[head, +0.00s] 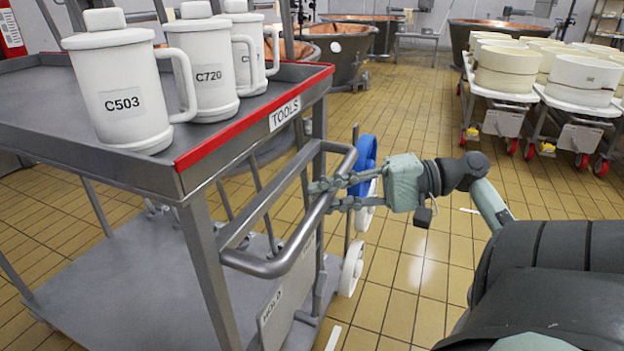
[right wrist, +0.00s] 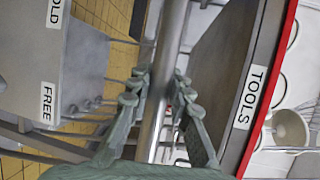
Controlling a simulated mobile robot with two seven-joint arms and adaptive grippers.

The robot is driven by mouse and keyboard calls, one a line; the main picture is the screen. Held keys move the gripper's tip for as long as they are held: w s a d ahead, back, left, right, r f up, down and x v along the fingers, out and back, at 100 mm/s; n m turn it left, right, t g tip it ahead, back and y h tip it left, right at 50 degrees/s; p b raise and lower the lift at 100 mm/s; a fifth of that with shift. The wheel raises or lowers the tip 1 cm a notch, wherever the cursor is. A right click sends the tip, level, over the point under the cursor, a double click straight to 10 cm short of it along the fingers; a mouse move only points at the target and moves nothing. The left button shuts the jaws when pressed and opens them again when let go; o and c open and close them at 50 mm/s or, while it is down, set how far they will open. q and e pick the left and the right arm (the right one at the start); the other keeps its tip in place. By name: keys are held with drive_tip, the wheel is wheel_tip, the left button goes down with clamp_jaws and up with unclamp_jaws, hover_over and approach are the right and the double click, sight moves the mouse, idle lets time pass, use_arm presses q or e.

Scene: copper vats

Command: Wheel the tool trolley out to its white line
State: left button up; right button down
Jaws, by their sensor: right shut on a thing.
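The tool trolley (head: 240,145) is grey metal with a red front edge marked TOOLS, and it fills the left of the head view. Its tubular handle (head: 290,250) sticks out below that edge. My right gripper (head: 325,195) is shut on the handle at its far side. In the right wrist view the handle bar (right wrist: 160,90) runs between the two fingers (right wrist: 155,85). Short white floor marks show right of the trolley (head: 333,338) and beyond my right wrist (head: 469,210); I cannot tell whether they form one line. My left gripper is not in view.
White lidded mugs, C503 (head: 122,95) and C720 (head: 208,80) among them, stand on the trolley top. A lower plate (head: 285,305) reads HOLD. White racks with round tubs (head: 505,75) stand at right. Copper vats (head: 338,50) stand behind. Tiled floor between is open.

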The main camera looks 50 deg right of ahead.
drive_tip(key=shift+s, duration=0.25)
drive_tip(key=c, duration=1.4)
unclamp_jaws()
drive_tip(key=shift+o, duration=0.2)
drive_tip(key=shift+d, duration=0.1)
drive_tip(key=v, duration=1.2)
